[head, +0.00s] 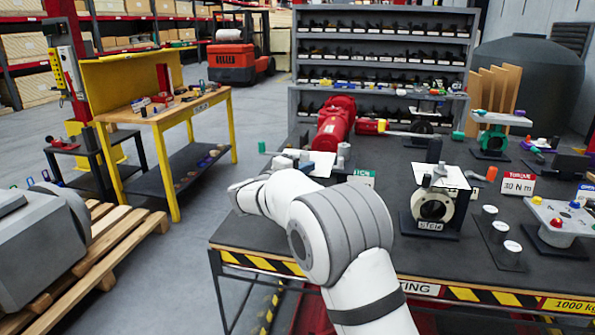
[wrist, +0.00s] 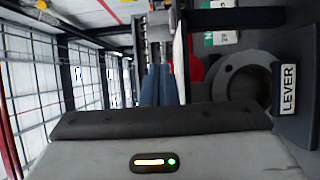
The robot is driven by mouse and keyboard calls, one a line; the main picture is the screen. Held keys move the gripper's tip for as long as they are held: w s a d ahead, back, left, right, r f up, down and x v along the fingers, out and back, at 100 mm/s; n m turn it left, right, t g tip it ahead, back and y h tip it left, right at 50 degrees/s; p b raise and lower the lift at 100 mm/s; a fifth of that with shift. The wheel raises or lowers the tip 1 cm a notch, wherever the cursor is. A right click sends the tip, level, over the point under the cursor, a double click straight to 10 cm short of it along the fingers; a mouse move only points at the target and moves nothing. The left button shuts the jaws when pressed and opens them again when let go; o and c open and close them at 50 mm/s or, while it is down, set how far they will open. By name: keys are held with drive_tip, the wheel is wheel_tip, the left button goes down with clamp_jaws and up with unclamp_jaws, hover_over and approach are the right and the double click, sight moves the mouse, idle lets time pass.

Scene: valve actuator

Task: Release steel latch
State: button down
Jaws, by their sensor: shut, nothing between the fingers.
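My gripper (wrist: 158,70) shows in the wrist view as two blue-grey fingers side by side, shut and empty. A grey ring-shaped valve body (wrist: 232,70) stands to their right in that turned view, with a plate marked LEVER (wrist: 288,90) beside it. A pale plate edge (wrist: 180,55) shows close to the fingers; I cannot tell whether they touch it. In the head view, my arm hides the gripper and part of a fixture (head: 318,160) with a white top plate and grey cylinders. I cannot make out the steel latch for certain in either view.
The dark workbench (head: 395,165) also bears a red valve actuator (head: 335,122), a grey ring-bodied fixture (head: 433,207) and a red-and-white torque sign (head: 517,184). A yellow workbench (head: 165,120) and a wooden pallet (head: 120,235) stand left. Open floor lies between.

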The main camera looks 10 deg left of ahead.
sight(340, 163)
drive_tip(key=x, duration=0.3)
drive_tip(key=shift+w+d+r+p, duration=0.1)
drive_tip(key=shift+w+d+p, duration=0.05)
drive_tip(key=shift+d+p, duration=0.15)
drive_tip(key=shift+w+d, duration=0.15)
drive_tip(key=shift+d, duration=1)
drive_tip(key=shift+w+d, duration=0.1)
drive_tip(key=shift+d, duration=0.35)
drive_tip(key=shift+d+f+b, duration=0.35)
drive_tip(key=shift+d+b, duration=0.4)
drive_tip(key=shift+b, duration=0.4)
drive_tip(key=shift+d, duration=0.25)
drive_tip(key=shift+r, duration=0.25)
